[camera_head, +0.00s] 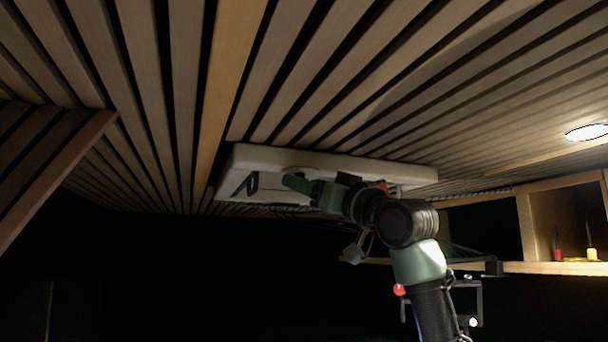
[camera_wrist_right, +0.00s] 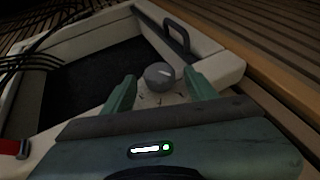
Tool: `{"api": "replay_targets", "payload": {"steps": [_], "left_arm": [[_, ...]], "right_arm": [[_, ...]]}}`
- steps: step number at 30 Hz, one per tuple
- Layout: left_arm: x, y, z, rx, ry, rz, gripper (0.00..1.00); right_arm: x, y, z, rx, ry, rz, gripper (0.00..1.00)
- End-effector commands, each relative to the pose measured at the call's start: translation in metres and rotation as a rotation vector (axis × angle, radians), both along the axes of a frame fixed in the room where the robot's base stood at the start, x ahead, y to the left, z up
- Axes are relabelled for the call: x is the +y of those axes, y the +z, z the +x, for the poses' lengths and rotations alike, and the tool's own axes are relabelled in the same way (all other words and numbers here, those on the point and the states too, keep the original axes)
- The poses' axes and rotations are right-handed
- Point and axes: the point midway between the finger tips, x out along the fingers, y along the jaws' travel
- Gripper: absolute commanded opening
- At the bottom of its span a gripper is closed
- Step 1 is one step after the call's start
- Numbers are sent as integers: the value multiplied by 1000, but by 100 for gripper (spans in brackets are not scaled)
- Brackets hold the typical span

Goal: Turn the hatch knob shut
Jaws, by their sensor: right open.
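The roof hatch is a white frame (camera_head: 300,158) set in the slatted ceiling; its rim (camera_wrist_right: 205,45) also shows in the right wrist view, around a dark panel. The hatch knob (camera_wrist_right: 159,75) is a round grey knob with a light mark on top, on the frame. My right gripper (camera_head: 288,181) is raised to the hatch. In the right wrist view its two green fingers (camera_wrist_right: 160,85) are open, one on each side of the knob, with gaps between. In the head view the knob cannot be made out clearly. My left gripper is not in view.
A black handle (camera_wrist_right: 177,33) stands on the frame beyond the knob, and a red part (camera_wrist_right: 14,148) sits at the left. Dark cables (camera_wrist_right: 30,55) cross the left side. A wooden shelf (camera_head: 556,267) with small items is at the right, below a lit ceiling lamp (camera_head: 587,131).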

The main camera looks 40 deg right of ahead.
Motion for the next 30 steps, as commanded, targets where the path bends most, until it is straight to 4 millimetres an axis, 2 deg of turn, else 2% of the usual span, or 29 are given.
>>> {"api": "replay_targets", "payload": {"steps": [3, 11, 12, 18, 30], "left_arm": [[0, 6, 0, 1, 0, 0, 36], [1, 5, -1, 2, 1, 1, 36], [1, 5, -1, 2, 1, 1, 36], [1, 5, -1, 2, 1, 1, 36], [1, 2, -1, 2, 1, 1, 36]], "right_arm": [[1, 4, 8, 1, 0, 1, 57], [1, 3, 9, 1, 0, 0, 57], [1, 3, 9, 1, 0, 0, 52], [1, 3, 9, 0, 0, 0, 0], [4, 2, 9, -1, -72, -2, 0]]}}
